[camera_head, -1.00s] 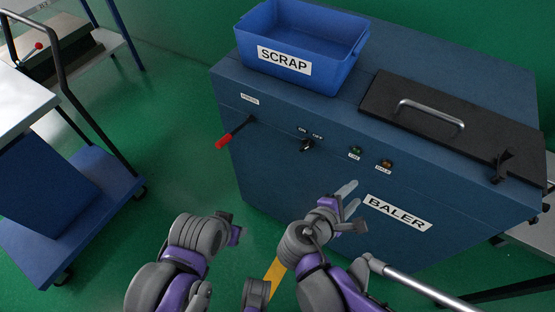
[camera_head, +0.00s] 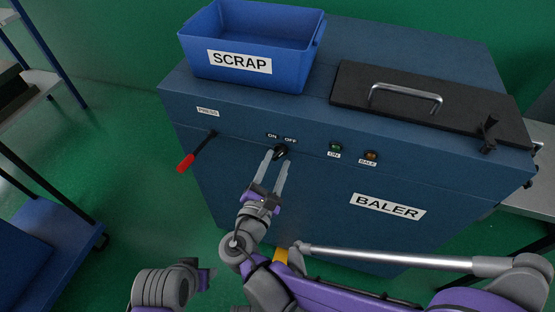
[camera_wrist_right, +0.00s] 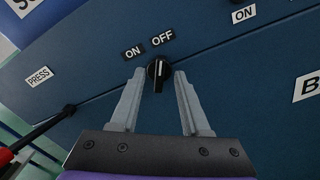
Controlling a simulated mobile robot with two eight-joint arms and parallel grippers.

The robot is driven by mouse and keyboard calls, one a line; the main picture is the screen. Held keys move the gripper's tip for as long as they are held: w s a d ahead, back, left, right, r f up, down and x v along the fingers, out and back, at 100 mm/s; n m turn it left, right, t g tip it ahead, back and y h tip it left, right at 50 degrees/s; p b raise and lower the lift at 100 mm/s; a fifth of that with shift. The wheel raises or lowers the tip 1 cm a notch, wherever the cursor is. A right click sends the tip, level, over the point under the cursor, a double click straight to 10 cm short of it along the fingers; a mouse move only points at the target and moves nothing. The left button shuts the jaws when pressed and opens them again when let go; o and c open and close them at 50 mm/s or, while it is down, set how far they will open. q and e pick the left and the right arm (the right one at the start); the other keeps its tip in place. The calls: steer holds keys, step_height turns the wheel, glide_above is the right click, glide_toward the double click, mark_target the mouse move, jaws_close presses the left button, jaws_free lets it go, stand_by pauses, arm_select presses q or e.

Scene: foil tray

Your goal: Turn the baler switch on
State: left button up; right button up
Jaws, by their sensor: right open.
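The baler switch (camera_head: 281,151) is a black rotary knob on the front of the blue baler (camera_head: 300,210), under small ON and OFF labels. In the right wrist view the knob (camera_wrist_right: 158,73) has a white line that points up toward the OFF label (camera_wrist_right: 162,37). My right gripper (camera_head: 277,161) is open, with its two pale fingers at either side of the knob. In the right wrist view gaps show between the knob and both fingertips; contact cannot be told. My left gripper (camera_head: 206,276) is low at the left, and its fingers do not show.
A red-tipped press lever (camera_head: 186,162) sticks out left of the switch. Green (camera_head: 335,147) and amber (camera_head: 371,155) lights are to its right. A blue SCRAP bin (camera_head: 240,80) and a black lid with a handle (camera_head: 400,100) are on top of the baler.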

steer(key=shift+x, duration=0.8)
jaws_close()
